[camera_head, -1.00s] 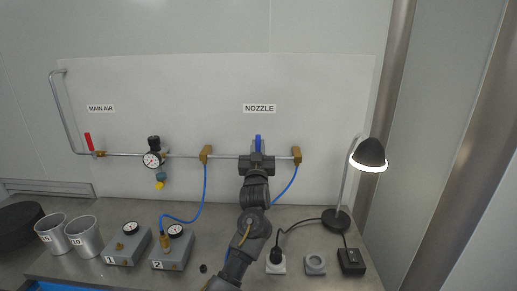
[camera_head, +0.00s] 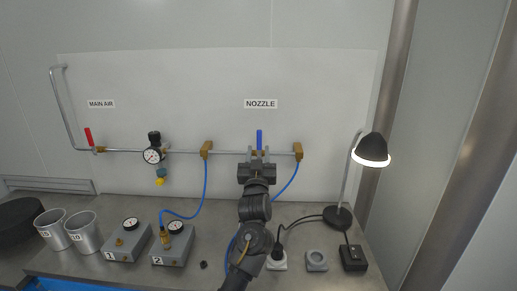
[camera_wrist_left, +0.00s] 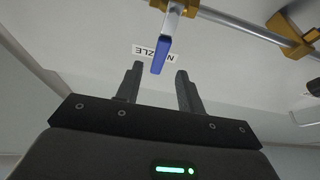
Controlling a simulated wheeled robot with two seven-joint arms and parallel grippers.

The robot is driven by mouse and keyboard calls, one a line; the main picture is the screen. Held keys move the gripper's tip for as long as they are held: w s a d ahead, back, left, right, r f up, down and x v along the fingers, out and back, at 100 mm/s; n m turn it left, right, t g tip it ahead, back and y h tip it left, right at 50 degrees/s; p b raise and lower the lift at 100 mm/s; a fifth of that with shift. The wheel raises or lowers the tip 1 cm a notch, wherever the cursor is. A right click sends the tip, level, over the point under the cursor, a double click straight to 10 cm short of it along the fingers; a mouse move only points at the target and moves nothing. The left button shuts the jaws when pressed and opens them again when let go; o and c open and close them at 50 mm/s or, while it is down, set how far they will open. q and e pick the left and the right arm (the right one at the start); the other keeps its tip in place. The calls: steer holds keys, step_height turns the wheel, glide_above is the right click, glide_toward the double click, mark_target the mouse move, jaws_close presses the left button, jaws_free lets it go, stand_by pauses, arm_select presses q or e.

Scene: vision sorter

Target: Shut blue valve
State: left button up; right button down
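The blue valve handle (camera_head: 259,138) stands upright on the pipe below the NOZZLE label (camera_head: 260,104). My left gripper (camera_head: 259,155) is just below and in front of it, pointing at the wall, and partly hides the valve body. In the left wrist view, the blue handle (camera_wrist_left: 161,54) lies beyond the fingertips, in line with the gap between them. The left gripper (camera_wrist_left: 160,78) is open there, its two fingers apart and nothing between them. I cannot tell that either finger touches the handle. My right gripper is not in view.
A red handle (camera_head: 88,136) stands at the pipe's left end, with a gauge (camera_head: 153,156) beside it. A blue hose (camera_head: 205,185) hangs left of my arm. A lit lamp (camera_head: 371,149) stands at right. Two numbered boxes and two metal cups (camera_head: 83,235) occupy the bench's left.

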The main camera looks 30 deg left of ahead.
arm_select(q)
steer(key=b+v, duration=0.1)
steer(key=v, duration=0.5)
stand_by(0.3)
